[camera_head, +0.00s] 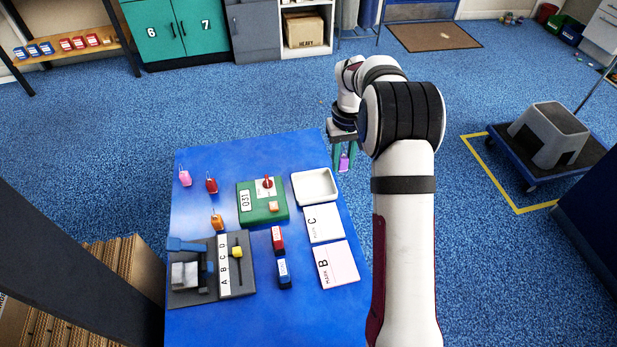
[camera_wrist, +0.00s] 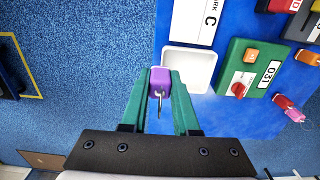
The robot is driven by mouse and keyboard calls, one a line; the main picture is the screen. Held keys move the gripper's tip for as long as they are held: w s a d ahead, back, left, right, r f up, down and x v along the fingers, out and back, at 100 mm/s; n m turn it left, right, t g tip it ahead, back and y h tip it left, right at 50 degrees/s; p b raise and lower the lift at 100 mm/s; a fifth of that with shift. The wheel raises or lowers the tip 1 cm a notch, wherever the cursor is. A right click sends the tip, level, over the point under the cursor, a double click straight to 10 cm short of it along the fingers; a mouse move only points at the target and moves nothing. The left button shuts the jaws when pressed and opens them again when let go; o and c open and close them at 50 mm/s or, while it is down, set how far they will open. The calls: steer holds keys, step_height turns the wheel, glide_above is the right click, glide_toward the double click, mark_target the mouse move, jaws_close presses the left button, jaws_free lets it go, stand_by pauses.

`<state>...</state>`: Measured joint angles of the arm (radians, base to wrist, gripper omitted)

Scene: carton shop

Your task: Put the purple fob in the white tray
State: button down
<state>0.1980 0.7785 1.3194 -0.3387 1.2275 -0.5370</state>
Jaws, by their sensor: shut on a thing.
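The purple fob (camera_head: 344,163) is held between the green fingers of my gripper (camera_head: 345,157). In the wrist view the purple fob (camera_wrist: 160,80) sits between the fingertips of my gripper (camera_wrist: 161,84), with a metal ring or hook hanging from it. The white tray (camera_head: 314,186) is an empty shallow dish at the right back edge of the blue table. In the wrist view the white tray (camera_wrist: 205,68) lies just right of the fob. In the head view the fob is right of and behind the tray, and appears to be past the table edge.
On the blue table (camera_head: 190,220) stand a green box with a red knob (camera_head: 262,200), cards marked C (camera_head: 323,223) and B (camera_head: 336,264), and a grey fixture (camera_head: 210,268). Pink (camera_head: 185,177), red (camera_head: 211,184) and orange (camera_head: 217,221) fobs lie at left.

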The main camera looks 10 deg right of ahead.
glide_above(302, 185)
step_height(302, 185, down, 6)
steer(key=shift+d+f, duration=0.1)
steer(key=shift+f, duration=1.95)
steer(key=shift+f, duration=0.2)
steer(key=c, duration=0.7)
jaws_free()
steer(key=shift+r, duration=0.1)
